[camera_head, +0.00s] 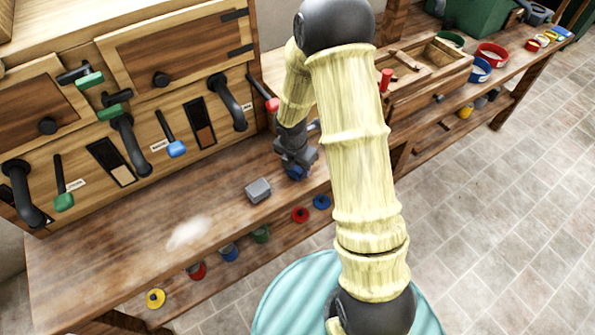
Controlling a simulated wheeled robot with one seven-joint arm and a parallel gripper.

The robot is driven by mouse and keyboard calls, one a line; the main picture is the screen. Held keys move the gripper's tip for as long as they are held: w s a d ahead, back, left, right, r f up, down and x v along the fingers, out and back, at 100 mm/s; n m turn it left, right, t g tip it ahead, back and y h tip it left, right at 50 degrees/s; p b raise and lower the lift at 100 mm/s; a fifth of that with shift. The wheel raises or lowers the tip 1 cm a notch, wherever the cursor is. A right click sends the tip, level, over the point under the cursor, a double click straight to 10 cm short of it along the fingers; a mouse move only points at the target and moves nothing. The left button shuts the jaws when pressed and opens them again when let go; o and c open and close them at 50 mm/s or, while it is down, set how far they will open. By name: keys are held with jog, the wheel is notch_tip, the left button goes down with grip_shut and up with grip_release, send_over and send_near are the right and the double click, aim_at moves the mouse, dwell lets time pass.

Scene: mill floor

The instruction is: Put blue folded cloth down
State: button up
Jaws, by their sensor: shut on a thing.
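My gripper (297,168) is low over the wooden bench top (130,255), near its front edge and right of the middle. It is shut on a small blue thing, the blue folded cloth (295,173). Only a little of the cloth shows under the jaws. I cannot tell whether it touches the bench top.
A grey block (258,190) sits on the bench just left of my gripper. A pale dusty patch (188,233) lies farther left. Levers and a dark pipe handle (228,102) stick out of the cabinet behind. A wooden tray (425,65) is at right. The left bench is mostly clear.

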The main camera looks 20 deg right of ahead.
jog(key=shift+f+b, duration=0.45)
jog(key=shift+f, duration=0.45)
jog(key=shift+w+f, duration=0.15)
jog(key=shift+w, duration=0.15)
